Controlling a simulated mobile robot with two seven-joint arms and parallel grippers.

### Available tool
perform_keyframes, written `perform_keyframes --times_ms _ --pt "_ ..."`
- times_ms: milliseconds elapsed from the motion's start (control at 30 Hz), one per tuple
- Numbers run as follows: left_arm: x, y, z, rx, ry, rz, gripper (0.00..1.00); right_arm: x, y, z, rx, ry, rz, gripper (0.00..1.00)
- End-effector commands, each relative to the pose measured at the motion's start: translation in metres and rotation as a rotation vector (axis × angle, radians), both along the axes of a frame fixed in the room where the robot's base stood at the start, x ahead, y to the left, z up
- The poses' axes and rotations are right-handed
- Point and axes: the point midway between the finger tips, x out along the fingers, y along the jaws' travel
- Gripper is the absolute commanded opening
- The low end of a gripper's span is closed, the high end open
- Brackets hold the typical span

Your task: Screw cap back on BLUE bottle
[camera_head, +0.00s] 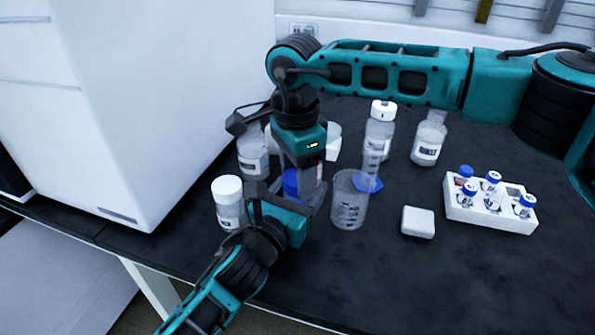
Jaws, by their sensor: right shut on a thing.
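A blue cap (291,182) shows between the fingers of my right gripper (302,190), which reaches down from above and is shut on it. The bottle under the cap is mostly hidden by both grippers, so I cannot tell whether the cap is seated on its neck. My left gripper (277,208) comes in from the lower left and is close beside and below the right one. Its fingers are largely covered, and I cannot tell whether they close on the bottle.
A white-capped bottle (228,206) stands just left of the grippers, a clear bottle (252,160) behind. A beaker (349,205) stands close right, near a blue-based cylinder (368,184). Farther right are a white box (418,222) and vial rack (487,214). The front right table is clear.

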Motion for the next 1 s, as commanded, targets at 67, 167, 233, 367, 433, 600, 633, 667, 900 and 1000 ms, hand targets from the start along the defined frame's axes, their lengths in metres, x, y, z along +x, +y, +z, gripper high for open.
perform_keyframes --times_ms 67,167,233,367,433,600,633,667,900,1000 --pt "0.0001 0.0000 0.0010 -0.001 -0.002 0.000 0.00 -0.0001 0.0002 0.0002 0.000 0.000 0.000 0.37" --pt "0.0001 0.0000 0.0010 -0.001 -0.002 0.000 0.00 -0.0001 0.0002 0.0002 0.000 0.000 0.000 0.28" --pt "0.0001 0.0000 0.0010 -0.001 -0.002 0.000 0.00 -0.0001 0.0002 0.0003 0.000 0.000 0.000 0.21" --pt "0.0001 0.0000 0.0009 -0.001 -0.002 0.000 0.00 -0.0001 0.0002 0.0003 0.000 0.000 -0.007 0.17" --pt "0.0001 0.0000 0.0009 -0.001 -0.002 0.000 0.00 -0.0001 0.0002 0.0003 0.000 0.000 -0.006 0.17" --pt "0.0001 0.0000 0.0009 -0.001 -0.002 0.000 0.00 -0.0002 0.0001 0.0002 0.000 0.000 -0.006 0.65" --pt "0.0001 0.0000 0.0009 -0.001 -0.002 0.000 0.00 -0.0002 0.0001 0.0002 0.000 0.000 -0.006 0.68" --pt "0.0001 0.0000 0.0009 -0.001 -0.002 0.000 0.00 -0.0001 0.0002 0.0002 0.000 0.000 -0.006 0.71" --pt "0.0001 0.0000 0.0009 -0.001 -0.002 0.000 0.00 -0.0001 0.0001 0.0002 0.000 0.000 -0.006 0.83" --pt "0.0001 0.0000 0.0010 -0.001 -0.002 0.000 0.00 -0.0001 0.0001 0.0003 0.000 0.000 -0.006 0.83"
